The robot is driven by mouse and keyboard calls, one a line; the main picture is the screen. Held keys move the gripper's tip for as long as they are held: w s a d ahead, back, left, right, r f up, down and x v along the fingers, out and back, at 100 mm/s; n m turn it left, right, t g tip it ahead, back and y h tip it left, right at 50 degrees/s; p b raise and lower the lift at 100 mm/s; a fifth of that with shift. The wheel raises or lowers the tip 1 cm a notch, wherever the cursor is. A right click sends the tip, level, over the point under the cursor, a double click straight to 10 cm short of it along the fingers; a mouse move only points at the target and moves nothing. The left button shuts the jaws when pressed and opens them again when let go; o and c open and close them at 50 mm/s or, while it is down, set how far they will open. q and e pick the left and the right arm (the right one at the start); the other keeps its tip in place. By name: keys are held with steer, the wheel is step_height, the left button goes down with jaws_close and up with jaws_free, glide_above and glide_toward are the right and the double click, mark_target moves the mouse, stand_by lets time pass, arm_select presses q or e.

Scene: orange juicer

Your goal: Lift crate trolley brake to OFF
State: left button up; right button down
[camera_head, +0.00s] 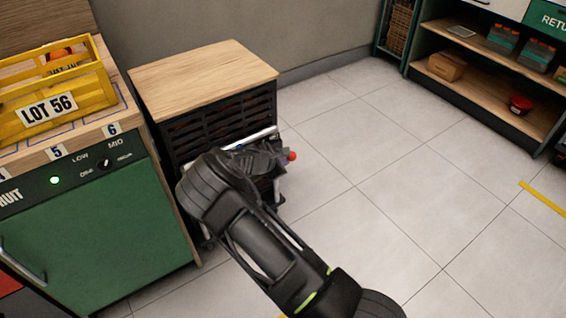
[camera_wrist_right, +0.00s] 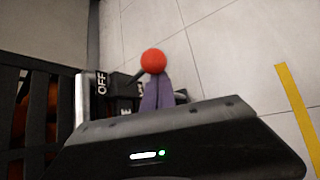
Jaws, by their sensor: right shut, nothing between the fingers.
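The crate trolley (camera_head: 205,128) stands beside the green counter, with dark slatted crates under a wooden top. Its brake lever ends in a red ball knob (camera_head: 291,156), just right of my right gripper (camera_head: 258,160). In the right wrist view the red knob (camera_wrist_right: 154,61) sits at the tips of my shut, empty right fingers (camera_wrist_right: 158,88); I cannot tell whether they touch. A black plate with a white OFF label (camera_wrist_right: 101,82) is left of the knob. Another label below it is partly hidden by my gripper body. My left gripper is not in view.
A yellow crate marked LOT 56 (camera_head: 50,100) stands on the green counter (camera_head: 90,235) at the left. Green shelving (camera_head: 480,85) stands at the back right. The tiled floor (camera_head: 400,190) right of the trolley is clear.

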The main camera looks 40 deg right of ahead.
steer(key=shift+r, duration=0.1)
stand_by(0.4)
step_height(320, 180, down, 4)
steer(key=w+a+b, duration=0.1)
steer(key=a+b, duration=0.1)
steer(key=b, duration=0.1)
steer(key=w+p+v, duration=0.1)
steer(key=p+v, duration=0.1)
steer(key=v, duration=0.8)
steer(key=shift+r, duration=0.45)
steer(key=shift+s, duration=0.1)
